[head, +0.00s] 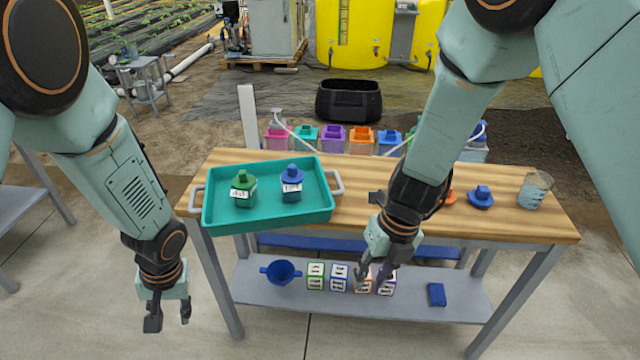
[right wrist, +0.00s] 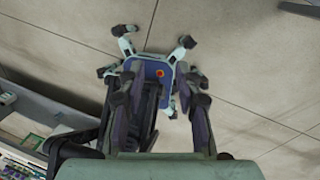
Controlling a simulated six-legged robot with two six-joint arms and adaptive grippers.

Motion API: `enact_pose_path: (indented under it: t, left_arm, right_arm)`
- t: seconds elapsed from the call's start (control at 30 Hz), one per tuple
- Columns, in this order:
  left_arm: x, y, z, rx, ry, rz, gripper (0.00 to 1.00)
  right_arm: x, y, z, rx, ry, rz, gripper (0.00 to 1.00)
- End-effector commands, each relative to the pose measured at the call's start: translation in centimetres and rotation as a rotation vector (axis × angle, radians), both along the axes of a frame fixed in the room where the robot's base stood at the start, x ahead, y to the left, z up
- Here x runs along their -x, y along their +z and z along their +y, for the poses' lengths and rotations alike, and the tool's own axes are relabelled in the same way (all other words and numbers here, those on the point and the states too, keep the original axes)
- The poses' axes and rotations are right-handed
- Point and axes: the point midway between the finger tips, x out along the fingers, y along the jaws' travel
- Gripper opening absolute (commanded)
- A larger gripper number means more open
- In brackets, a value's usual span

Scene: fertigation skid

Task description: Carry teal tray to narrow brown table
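The teal tray (head: 265,212) lies on the left part of a wood-topped bench (head: 360,227), with grey handles at its left and right ends. A green-capped bottle (head: 243,190) and a blue-capped bottle (head: 291,184) stand upright in it. My left gripper (head: 169,318) is open and empty, in front of the bench and left of the tray, apart from it. My right gripper (head: 374,278) is open and empty in front of the bench, right of the tray; its parted fingers also show in the right wrist view (right wrist: 160,100). I cannot make out a separate narrow brown table.
A beaker (head: 534,190) and a blue cap (head: 481,197) stand on the bench's right part. Its lower shelf holds a blue bowl (head: 282,271), several labelled boxes and a blue block (head: 437,294). A small grey table (head: 146,82) stands far left. Concrete floor lies in front.

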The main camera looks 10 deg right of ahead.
Motion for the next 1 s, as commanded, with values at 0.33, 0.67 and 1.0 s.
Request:
enact_pose_path:
  t: [0.33, 0.67, 1.0]
  left_arm:
    - [0.1, 0.0, 0.0, 0.0, -0.001, 0.0, 0.34]
    - [0.1, 0.0, 0.0, 0.0, 0.0, 0.0, 0.34]
    - [0.1, 0.0, 0.0, 0.0, -0.003, 0.001, 0.34]
  right_arm:
    - [0.0, 6.1, -1.1, 0.0, 0.0, -0.001, 0.34]
    - [0.1, 7.2, -1.3, 0.001, 0.0, 0.003, 0.34]
    - [0.0, 7.1, -1.3, 0.001, 0.011, 0.0, 0.34]
